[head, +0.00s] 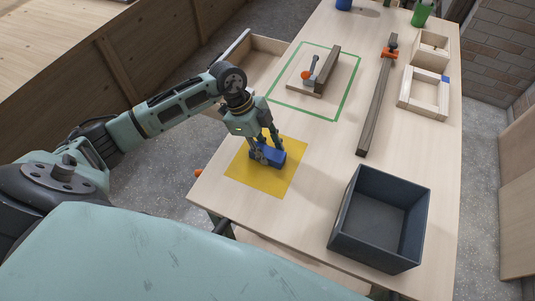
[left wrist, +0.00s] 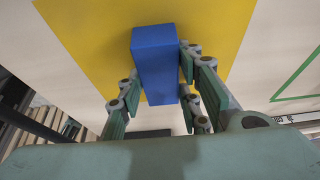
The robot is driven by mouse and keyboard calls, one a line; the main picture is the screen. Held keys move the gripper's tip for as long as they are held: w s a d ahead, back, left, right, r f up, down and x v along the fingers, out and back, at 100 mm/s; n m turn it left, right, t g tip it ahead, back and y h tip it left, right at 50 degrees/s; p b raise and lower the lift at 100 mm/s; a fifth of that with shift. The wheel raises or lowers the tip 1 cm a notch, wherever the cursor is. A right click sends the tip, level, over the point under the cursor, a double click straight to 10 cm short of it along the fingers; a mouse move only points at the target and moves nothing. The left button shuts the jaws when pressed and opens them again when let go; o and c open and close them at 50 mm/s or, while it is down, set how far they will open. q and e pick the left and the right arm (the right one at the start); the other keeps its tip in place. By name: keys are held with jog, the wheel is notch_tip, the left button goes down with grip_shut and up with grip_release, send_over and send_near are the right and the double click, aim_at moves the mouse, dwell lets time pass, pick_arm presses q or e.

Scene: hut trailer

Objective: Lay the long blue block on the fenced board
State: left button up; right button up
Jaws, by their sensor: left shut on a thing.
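The long blue block (head: 273,154) is at the yellow square (head: 240,170) near the table's front left edge. My left gripper (head: 266,148) points down and is shut on the block. In the left wrist view the blue block (left wrist: 155,60) lies between the fingers, over the yellow square (left wrist: 80,20). I cannot tell whether it touches the square. The fenced board (head: 299,86) lies inside a green outline (head: 337,118) farther back, with a dark wooden fence bar (head: 328,70) and an orange-tipped clamp (head: 309,73) on it. My right gripper is out of view.
A dark open bin (head: 345,239) stands at the front right. A long dark wooden bar (head: 376,107) with an orange clamp (head: 390,48) lies right of the outline. Pale wooden frames (head: 405,99) are at the right edge. The tabletop between square and outline is clear.

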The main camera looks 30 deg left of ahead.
aim_at(274, 156)
pick_arm(q)
jog(key=shift+s+f, duration=0.15)
jog(key=shift+c, duration=1.4)
jog(key=r, duration=0.3)
jog(key=r+b, duration=0.1)
jog(key=r, duration=0.1)
jog(key=shift+d, duration=0.35)
jog(key=s+d+r+b, duration=0.1)
jog(key=s+d+r, duration=0.4)
jog(key=d, duration=0.4)
jog(key=shift+s+d+r, duration=0.15)
jog(key=shift+d+r, duration=0.15)
jog(key=shift+r, duration=0.55)
